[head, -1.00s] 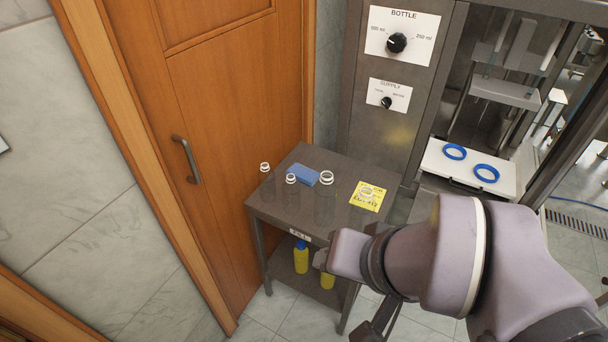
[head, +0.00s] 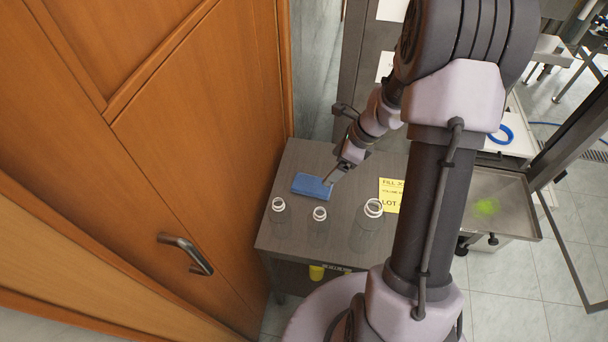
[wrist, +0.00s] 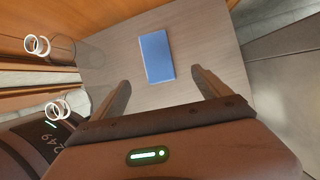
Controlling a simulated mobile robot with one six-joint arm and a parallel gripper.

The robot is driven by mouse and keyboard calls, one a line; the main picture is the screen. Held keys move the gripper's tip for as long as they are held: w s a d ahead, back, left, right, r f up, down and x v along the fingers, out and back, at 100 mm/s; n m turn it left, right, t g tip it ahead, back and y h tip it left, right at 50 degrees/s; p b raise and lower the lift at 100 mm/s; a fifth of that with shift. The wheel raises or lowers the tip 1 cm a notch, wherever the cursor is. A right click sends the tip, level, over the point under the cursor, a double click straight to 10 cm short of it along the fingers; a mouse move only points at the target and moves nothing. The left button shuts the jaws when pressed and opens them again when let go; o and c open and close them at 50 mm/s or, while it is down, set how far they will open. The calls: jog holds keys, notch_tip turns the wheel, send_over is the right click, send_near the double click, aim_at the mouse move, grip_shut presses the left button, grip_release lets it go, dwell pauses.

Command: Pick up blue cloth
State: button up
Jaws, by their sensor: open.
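The blue cloth (head: 311,186) lies flat and folded on the grey table near its back left, behind the clear bottles. In the wrist view the cloth (wrist: 157,56) is a blue rectangle ahead of my gripper (wrist: 163,88), roughly centred between the two fingers. The fingers are spread apart with nothing between them. In the head view my gripper (head: 328,181) is at the right end of the cloth, above the table. The head view does not show clearly how high it is.
Clear bottles with white rings stand in front of the cloth: left (head: 278,210), middle (head: 319,222) and right (head: 369,225). A yellow note (head: 391,196) lies on the table (head: 300,240). A wooden door (head: 200,130) stands close at the left. A tray (head: 510,200) is at the right.

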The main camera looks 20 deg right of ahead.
jog(key=b, duration=0.2)
send_over(313, 184)
jog(key=s+d, duration=0.2)
jog(key=d, duration=0.1)
notch_tip(313, 184, down, 6)
jog(key=shift+a+r, duration=0.1)
jog(key=b+x, duration=0.1)
jog(key=x, duration=0.2)
jog(key=b+x, duration=0.2)
jog(key=shift+w+a+f+b, duration=0.2)
jog(key=shift+w+a+b, duration=0.1)
jog(key=shift+a, duration=0.25)
jog(key=shift+r, duration=0.2)
jog(key=shift+c, duration=0.2)
jog(key=c, duration=1.4)
